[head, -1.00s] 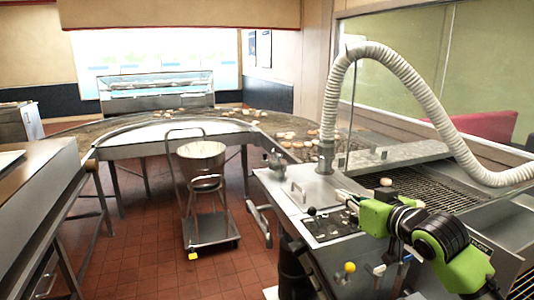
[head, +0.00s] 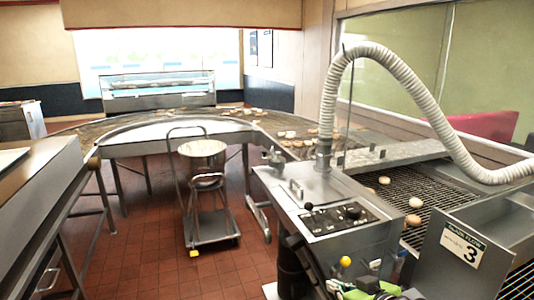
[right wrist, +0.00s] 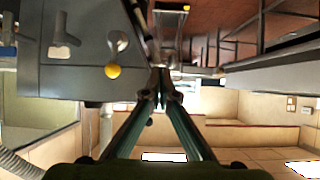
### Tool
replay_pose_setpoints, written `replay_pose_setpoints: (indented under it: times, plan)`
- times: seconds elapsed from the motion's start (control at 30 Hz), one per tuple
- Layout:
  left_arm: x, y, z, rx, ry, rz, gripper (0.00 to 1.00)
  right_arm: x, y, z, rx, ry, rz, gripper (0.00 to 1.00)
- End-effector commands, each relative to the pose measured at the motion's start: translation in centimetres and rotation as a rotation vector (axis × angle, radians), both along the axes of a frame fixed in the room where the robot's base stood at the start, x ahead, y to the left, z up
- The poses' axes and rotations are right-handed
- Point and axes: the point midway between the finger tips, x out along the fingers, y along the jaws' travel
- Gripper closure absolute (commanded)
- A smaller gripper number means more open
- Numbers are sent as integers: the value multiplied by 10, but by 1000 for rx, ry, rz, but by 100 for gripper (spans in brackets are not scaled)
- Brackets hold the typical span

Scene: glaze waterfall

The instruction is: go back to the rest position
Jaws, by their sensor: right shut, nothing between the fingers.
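My right gripper (right wrist: 159,82) is shut and empty, its two fingers meeting at the tips in the right wrist view. In the head view, part of my green and black right arm (head: 362,291) shows low at the bottom edge, in front of the glaze machine (head: 350,240). In the wrist view the machine's grey panel with a yellow knob (right wrist: 113,71) lies to the left of the fingers. My left gripper is not in view.
A white hose (head: 400,66) arches over the machine and its wire conveyor (head: 405,190), which carries several doughnuts. A bucket (head: 203,154) stands on a wheeled cart (head: 212,230). A counter (head: 40,190) runs along the left. Red tiled floor (head: 140,245) is clear between.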

Motion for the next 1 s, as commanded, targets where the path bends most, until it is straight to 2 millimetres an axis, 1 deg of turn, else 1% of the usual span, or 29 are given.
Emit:
replay_pose_setpoints:
  times: [0.03, 0.07, 0.1, 0.17, 0.2, 0.27, 0.3, 0.4, 0.47, 0.5, 0.7, 0.77, 0.83, 0.97, 1.0]
  plan:
    - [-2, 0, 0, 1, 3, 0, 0, -25, 4, -29, -10, 59, -3, 100]
    - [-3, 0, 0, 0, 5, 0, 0, -39, 4, -44, -20, 93, -9, 100]
    - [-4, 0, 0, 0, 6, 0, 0, -60, 3, -64, -36, 139, -18, 100]
    - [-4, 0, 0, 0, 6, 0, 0, -94, 1, -92, -60, 211, -34, 100]
    - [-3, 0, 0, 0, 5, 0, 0, -115, -2, -107, -76, 257, -45, 100]
    - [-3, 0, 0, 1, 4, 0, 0, -145, -6, -126, -97, 319, -60, 100]
    - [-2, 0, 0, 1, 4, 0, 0, -163, -10, -136, -111, 357, -72, 100]
    - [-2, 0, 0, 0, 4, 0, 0, -202, -17, -155, -137, 440, -95, 100]
    - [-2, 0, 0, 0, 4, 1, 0, -224, -21, -164, -152, 485, -107, 100]
    - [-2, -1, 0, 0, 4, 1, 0, -237, -24, -169, -162, 514, -115, 100]
    - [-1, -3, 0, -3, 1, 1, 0, -300, -38, -185, -202, 645, -154, 100]
    - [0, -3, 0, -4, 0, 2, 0, -318, -42, -188, -214, 685, -166, 100]
    - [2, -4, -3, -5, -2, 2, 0, -311, -41, -208, -219, 688, -163, 100]
    - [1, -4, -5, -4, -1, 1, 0, -304, -40, -243, -221, 699, -160, 100]
    - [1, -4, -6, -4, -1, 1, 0, -303, -40, -254, -221, 704, -158, 100]
